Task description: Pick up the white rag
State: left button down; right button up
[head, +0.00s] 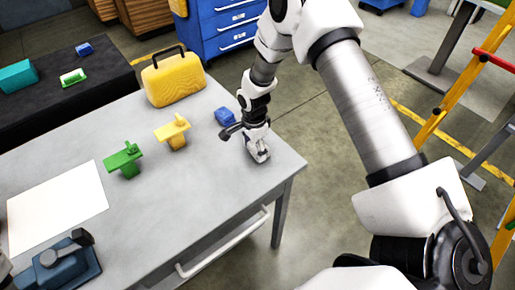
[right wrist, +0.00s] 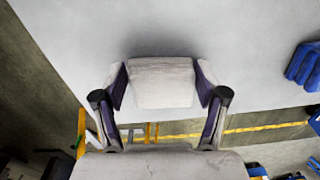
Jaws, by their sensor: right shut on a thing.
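The white rag (right wrist: 160,82) shows in the right wrist view as a pale, folded block between the two fingers of my right gripper (right wrist: 160,90). The fingers press on its left and right sides. In the head view my right gripper (head: 257,150) is low over the grey table (head: 205,190), near its right corner. The rag is mostly hidden by the fingers there, and I cannot tell whether it still touches the table.
A blue block-like thing (head: 225,116) lies just left of my right gripper. A yellow clamp (head: 173,132), a green clamp (head: 124,160), a yellow case (head: 174,78), a white sheet (head: 58,207) and a dark blue tool (head: 65,264) are also on the table. A yellow ladder (head: 440,110) stands right.

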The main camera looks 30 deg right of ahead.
aim_at(253, 148)
jog(key=shift+w+r+b, duration=0.1)
jog(key=shift+r+b, duration=0.2)
jog(key=shift+r, duration=0.3)
jog(key=shift+a+r+b, duration=0.2)
jog(key=shift+r+b, duration=0.2)
jog(key=shift+r, duration=0.65)
jog(key=a+b, duration=0.1)
jog(key=a, duration=0.4)
jog(key=a+r+b, duration=0.1)
jog(key=a, duration=0.3)
jog(key=a+b, duration=0.1)
jog(key=a, duration=0.4)
jog(key=shift+w+a+r, duration=0.1)
jog(key=shift+a+r, duration=0.1)
jog(key=shift+a, duration=0.6)
